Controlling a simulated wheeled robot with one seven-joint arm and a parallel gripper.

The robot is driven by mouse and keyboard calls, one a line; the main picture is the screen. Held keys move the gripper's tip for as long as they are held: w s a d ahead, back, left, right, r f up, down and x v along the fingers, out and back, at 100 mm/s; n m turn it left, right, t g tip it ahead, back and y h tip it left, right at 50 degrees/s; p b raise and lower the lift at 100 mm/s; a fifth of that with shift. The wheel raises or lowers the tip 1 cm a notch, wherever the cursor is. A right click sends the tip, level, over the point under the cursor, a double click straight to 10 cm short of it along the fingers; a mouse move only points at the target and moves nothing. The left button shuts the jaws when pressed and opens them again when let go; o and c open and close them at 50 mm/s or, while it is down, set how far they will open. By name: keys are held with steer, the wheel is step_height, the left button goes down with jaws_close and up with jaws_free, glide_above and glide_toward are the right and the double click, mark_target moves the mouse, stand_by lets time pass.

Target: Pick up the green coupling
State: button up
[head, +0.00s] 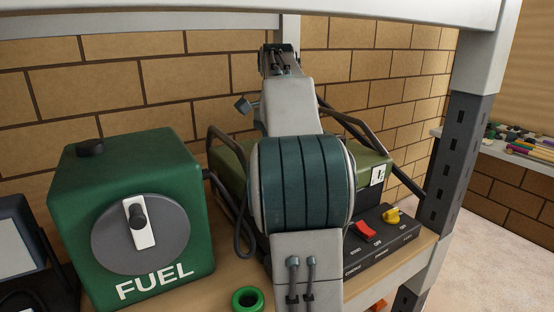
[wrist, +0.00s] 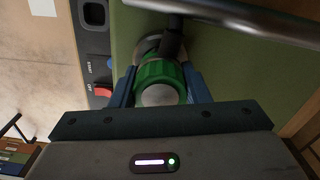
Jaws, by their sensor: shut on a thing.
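The green coupling (wrist: 158,72) is a ridged green collar with a grey round end. In the wrist view it sits between the two blue fingers of my gripper (wrist: 159,78), which is shut on it. A round grey metal piece and a dark stem show just behind the coupling, against the green machine casing (wrist: 230,55). I cannot tell whether the coupling is joined to them. In the head view my arm hides the gripper and this coupling.
A green fuel tank (head: 130,215) stands left of my arm. The green machine (head: 375,162) stands behind it, with a dark switch panel (head: 388,238) in front. A green ring (head: 247,299) lies on the wooden shelf. A grey post (head: 463,150) rises at the right.

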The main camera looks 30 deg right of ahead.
step_height(320, 180, up, 10)
steer(key=p, duration=0.3)
steer(key=shift+f, duration=0.15)
stand_by(0.6)
